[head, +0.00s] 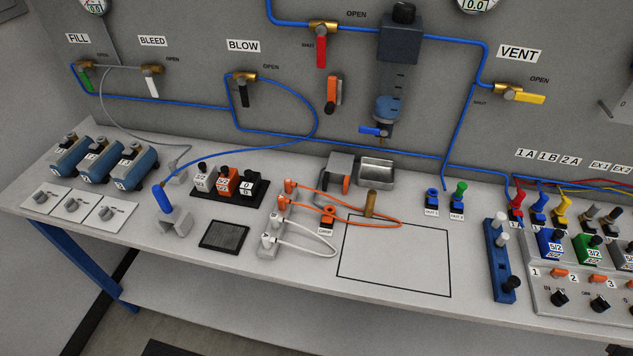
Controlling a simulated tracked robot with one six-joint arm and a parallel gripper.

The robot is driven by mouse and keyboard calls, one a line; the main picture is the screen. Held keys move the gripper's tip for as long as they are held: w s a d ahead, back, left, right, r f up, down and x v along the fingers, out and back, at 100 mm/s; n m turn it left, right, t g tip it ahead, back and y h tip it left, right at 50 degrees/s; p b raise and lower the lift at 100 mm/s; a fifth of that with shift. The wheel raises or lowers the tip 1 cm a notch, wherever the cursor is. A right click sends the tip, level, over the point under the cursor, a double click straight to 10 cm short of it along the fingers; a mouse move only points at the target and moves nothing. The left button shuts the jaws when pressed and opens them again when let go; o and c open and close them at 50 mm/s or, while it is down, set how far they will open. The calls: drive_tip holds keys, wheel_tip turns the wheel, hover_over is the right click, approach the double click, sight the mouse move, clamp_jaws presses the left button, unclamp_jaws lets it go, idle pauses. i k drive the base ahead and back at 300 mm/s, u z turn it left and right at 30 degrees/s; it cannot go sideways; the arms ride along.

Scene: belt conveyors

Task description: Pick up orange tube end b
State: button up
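An orange tube (399,222) lies in a long loop on the bench, its curve reaching right to the top edge of a black outlined square. Its two ends run to orange fittings at the left: an upper one (290,186) and a lower one (282,203), close together. I see no "b" mark, so I cannot tell which end is b. My gripper and arm are not in view.
White looped tubes (318,229) with white fittings stand just below the orange ones. The outlined square (395,262) is mostly clear.

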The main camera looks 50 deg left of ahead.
sight(287, 185)
drive_tip(key=z, duration=0.55)
drive_tip(key=k, duration=1.35)
drive_tip(key=u, duration=1.7)
drive_tip(key=i, duration=0.65)
drive_tip(key=z, duration=0.05)
